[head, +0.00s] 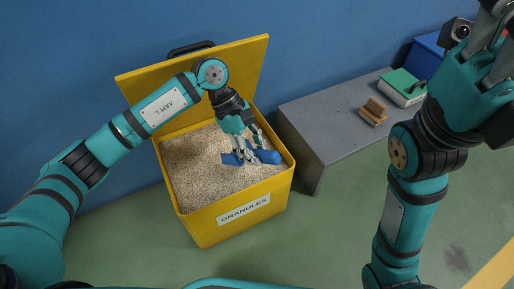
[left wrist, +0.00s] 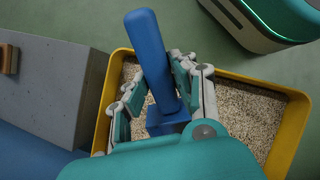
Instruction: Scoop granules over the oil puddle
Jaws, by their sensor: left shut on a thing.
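My left gripper (head: 246,154) is inside the yellow granule bin (head: 205,233), low over the pale granules (head: 190,170). It is shut on the blue scoop (head: 268,157). In the left wrist view the scoop's handle (left wrist: 148,48) stands between the fingers (left wrist: 160,85). The scoop's lower part is partly hidden by the gripper, so I cannot tell whether it holds granules. My right gripper (head: 492,45) is at the top right, cut by the picture edge; its finger opening is unclear. A dark stain (head: 457,257) lies on the green floor at lower right, possibly the oil puddle.
The bin's yellow lid (head: 140,85) stands open against the blue wall. A grey bench (head: 310,125) right of the bin carries a wooden-looking block (head: 373,110) and a green-and-white box (head: 402,87). A yellow strip (head: 495,272) crosses the lower right corner. Floor before the bench is clear.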

